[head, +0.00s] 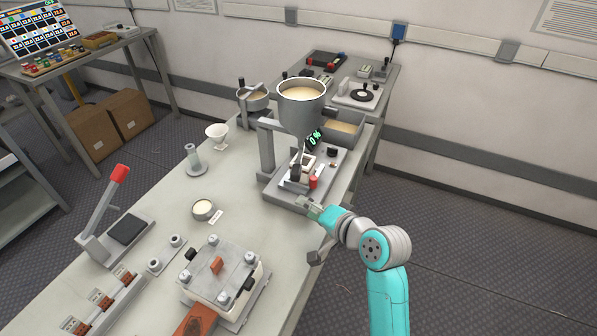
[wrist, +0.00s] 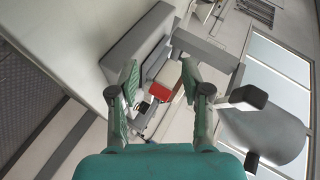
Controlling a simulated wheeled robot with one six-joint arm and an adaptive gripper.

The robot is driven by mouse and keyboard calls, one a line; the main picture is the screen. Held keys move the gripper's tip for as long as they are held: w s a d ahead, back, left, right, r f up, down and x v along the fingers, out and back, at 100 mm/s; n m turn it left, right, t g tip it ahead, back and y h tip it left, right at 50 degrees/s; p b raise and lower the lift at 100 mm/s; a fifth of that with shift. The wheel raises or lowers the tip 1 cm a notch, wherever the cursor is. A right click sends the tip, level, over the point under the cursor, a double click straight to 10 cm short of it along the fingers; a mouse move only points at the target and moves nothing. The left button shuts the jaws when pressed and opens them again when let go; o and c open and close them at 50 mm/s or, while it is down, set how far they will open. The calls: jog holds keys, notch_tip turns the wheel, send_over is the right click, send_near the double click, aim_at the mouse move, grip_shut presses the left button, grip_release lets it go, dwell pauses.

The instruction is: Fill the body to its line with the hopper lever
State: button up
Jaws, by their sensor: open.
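The hopper (head: 302,112) is a grey cylinder filled with pale granules, held on a stand over a grey base plate (head: 283,194). A small display (head: 314,139) beneath it reads 0 %. Under the hopper is a cluster of small pale, dark and red parts; I cannot clearly tell the body, its line or the lever there. A red piece (head: 313,183) stands at the near side of this cluster. My gripper (head: 309,207) is at the near edge of the base plate. In the wrist view its open fingers (wrist: 160,83) frame a red block (wrist: 173,80), with nothing visibly gripped.
A grey tray of pale material (head: 341,133) is behind the hopper stand. A clamped fixture (head: 218,270), a small round dish (head: 203,209) and a red-handled lever press (head: 107,205) stand nearer on the bench. Bare bench (head: 240,185) lies left of the base plate.

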aim_at(295, 178)
jog(key=shift+s+a+f+h, duration=0.1)
jog(key=shift+a+f+h, duration=0.4)
jog(key=shift+h, duration=0.1)
jog(key=shift+s+a+f+n+t+h, duration=0.1)
jog(key=shift+a+f+n+t+h, duration=0.15)
jog(key=shift+h, duration=0.25)
jog(key=shift+a+n+t+h, duration=0.1)
jog(key=shift+n+t+h, duration=0.05)
jog(key=shift+t+h, duration=0.3)
jog(key=shift+s+a+r+n+t+h, duration=0.2)
jog(key=shift+t+h, duration=0.1)
jog(key=shift+h, duration=0.3)
jog(key=shift+s+a+r+n+t+h, duration=0.15)
jog(key=shift+t+h, duration=0.15)
jog(key=shift+h, duration=0.25)
jog(key=s+a+r+n+t+h, duration=0.25)
jog(key=s+r+t+h, duration=0.3)
jog(key=r, duration=0.45)
jog(key=shift+t+y, duration=0.25)
jog(key=w, duration=0.6)
jog(key=w+d, duration=0.1)
jog(key=w, duration=0.2)
jog(key=shift+w+d+r, duration=0.1)
jog(key=shift+w, duration=0.25)
grip_shut()
